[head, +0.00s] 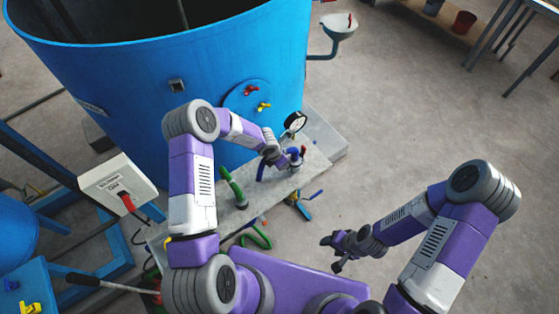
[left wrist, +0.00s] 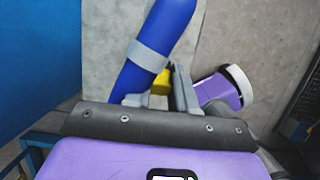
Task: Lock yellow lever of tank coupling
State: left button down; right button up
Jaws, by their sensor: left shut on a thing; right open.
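The yellow lever (left wrist: 161,82) shows in the left wrist view as a small yellow piece between the fingers of my left gripper (left wrist: 158,98), which is shut on it. A thick blue pipe (left wrist: 160,45) with a grey band runs right beside the lever, and most of the coupling is hidden. In the head view my left gripper (head: 272,160) is over the grey slab beside the blue tank (head: 150,85); the lever cannot be made out there. My right gripper (head: 333,254) is open and empty over the floor, right of the slab.
The grey slab (head: 222,218) carries a green-handled fitting (head: 234,188) and a round gauge (head: 295,122). The tank's flange has a red handle and a yellow handle (head: 264,106). A white box (head: 118,187) with a red switch stands at left. The floor at right is open.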

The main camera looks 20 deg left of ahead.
pick_arm(q)
jog(key=shift+w+r, duration=0.15)
jog(key=c, duration=0.9)
grip_release()
jog(key=v, duration=0.7)
jog(key=shift+r+p, duration=0.25)
jog(key=shift+p, duration=0.05)
